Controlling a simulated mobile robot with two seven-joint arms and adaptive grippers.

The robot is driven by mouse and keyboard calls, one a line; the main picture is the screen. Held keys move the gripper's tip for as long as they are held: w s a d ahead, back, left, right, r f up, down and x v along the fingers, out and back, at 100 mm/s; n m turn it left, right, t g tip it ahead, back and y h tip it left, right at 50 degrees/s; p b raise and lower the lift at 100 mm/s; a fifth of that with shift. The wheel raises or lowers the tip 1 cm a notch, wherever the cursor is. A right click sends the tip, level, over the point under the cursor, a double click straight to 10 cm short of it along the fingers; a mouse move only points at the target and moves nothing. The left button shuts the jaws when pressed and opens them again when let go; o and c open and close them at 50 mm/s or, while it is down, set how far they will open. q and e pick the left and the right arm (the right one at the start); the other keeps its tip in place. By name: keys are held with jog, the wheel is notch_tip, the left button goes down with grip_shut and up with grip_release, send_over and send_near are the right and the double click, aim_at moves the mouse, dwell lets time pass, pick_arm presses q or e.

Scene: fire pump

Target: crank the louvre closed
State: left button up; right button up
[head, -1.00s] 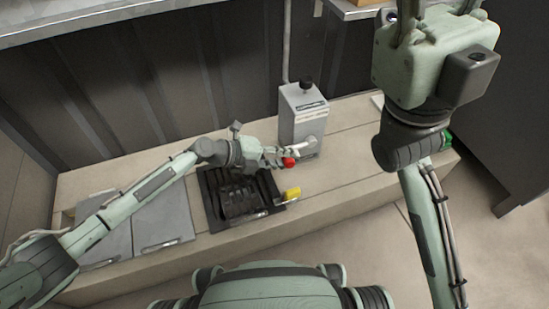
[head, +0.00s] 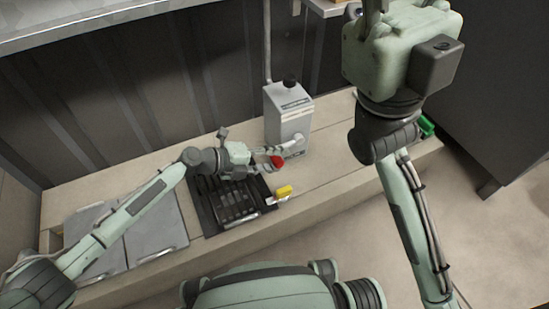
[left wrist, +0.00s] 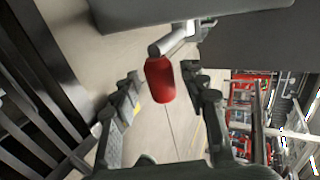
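The grey crank box (head: 288,112) stands on the bench, with a pale crank arm (head: 293,145) low on its front. The crank's red knob (head: 277,162) points toward my left gripper (head: 264,158). In the left wrist view the red knob (left wrist: 160,80) lies between the spread fingertips of my left gripper (left wrist: 160,88), with visible space on both sides. The black louvre (head: 232,203) is set in the bench below my left gripper; gaps show between its slats. My right gripper (head: 402,8) points up at the top edge, its fingertips cut off.
A yellow piece (head: 284,191) sits at the louvre's right corner. Grey hatch plates (head: 155,225) lie on the bench at left. A green object (head: 427,126) is at the bench's right end. A dark cabinet (head: 490,90) stands at right. The bench right of the box is clear.

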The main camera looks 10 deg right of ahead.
pick_arm(q)
jog(key=shift+r, duration=0.1)
jog(key=shift+a+r, duration=0.1)
jog(key=shift+a, duration=0.1)
jog(key=v, duration=1.1)
jog(key=shift+a, duration=0.2)
jog(key=shift+s+r, duration=0.1)
jog(key=shift+r, duration=0.05)
jog(key=shift+d, duration=0.1)
